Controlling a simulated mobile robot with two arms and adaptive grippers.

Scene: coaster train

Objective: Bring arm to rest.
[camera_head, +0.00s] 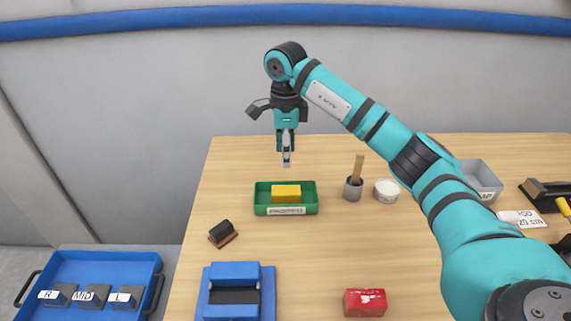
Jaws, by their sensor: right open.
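My right arm reaches in from the right side of the head camera view, up and over the table. Its right gripper (286,160) points down, open and empty, above the back part of the wooden table (330,240). It hangs behind and above a green tray (262,206) that holds a yellow block (286,193). The fingertips look apart from the tray and the block. My left gripper is not in view.
A grey cup with a wooden stick (353,191), a white round container (387,191) and a grey bin (480,178) stand to the right. A dark brush-like block (222,233), blue fixture (234,292) and red block (365,302) are in front. A blue tray (100,262) with labelled blocks is lower left.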

